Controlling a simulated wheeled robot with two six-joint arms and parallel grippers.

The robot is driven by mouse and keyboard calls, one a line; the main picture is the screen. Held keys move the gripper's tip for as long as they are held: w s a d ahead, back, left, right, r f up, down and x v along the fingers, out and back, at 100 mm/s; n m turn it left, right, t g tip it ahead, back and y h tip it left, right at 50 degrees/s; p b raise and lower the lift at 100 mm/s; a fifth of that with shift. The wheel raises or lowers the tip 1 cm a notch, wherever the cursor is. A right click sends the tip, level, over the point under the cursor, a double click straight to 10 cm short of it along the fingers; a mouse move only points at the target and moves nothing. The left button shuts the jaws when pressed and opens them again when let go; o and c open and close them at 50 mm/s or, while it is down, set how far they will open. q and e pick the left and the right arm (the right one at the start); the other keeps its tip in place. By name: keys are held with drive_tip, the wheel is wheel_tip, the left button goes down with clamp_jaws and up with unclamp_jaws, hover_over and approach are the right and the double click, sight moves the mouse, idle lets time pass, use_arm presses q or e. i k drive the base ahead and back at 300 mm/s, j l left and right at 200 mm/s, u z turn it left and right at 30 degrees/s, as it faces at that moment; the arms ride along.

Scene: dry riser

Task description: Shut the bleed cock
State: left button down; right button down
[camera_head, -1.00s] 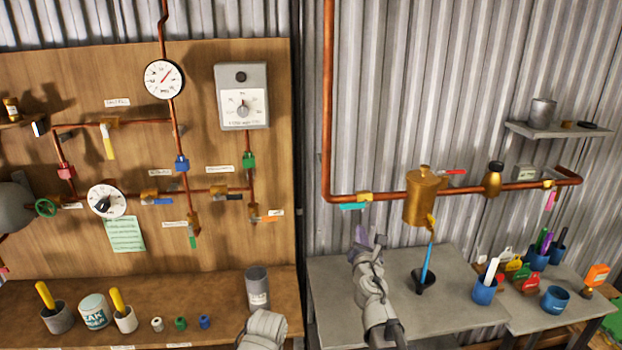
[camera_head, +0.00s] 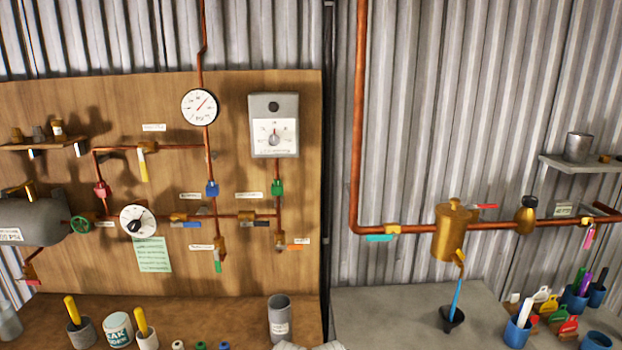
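I cannot tell for sure which valve is the bleed cock, because the labels are too small to read. On the wooden board, lever valves have a yellow handle (camera_head: 143,166), a blue handle (camera_head: 186,224), a green handle (camera_head: 218,265), a black handle (camera_head: 256,224) and an orange handle (camera_head: 297,247). On the right pipe, valves have a teal handle (camera_head: 380,238), a red handle (camera_head: 486,206) and a pink handle (camera_head: 590,238). The yellow and green handles hang down; the blue, black and orange ones lie about level. Neither gripper shows; only a pale piece of my arm shows at the bottom edge.
A brass pot (camera_head: 450,234) hangs on the right pipe above a blue tube (camera_head: 456,297) and black funnel (camera_head: 449,319). A gauge (camera_head: 198,107) and a grey control box (camera_head: 274,140) are on the board. A grey cylinder (camera_head: 279,320) and several cups stand on the benches.

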sight(461, 255)
drive_tip(key=i+l+z, duration=0.15)
drive_tip(key=z, duration=0.3)
drive_tip(key=i+l+z, duration=0.1)
drive_tip(key=z, duration=0.4)
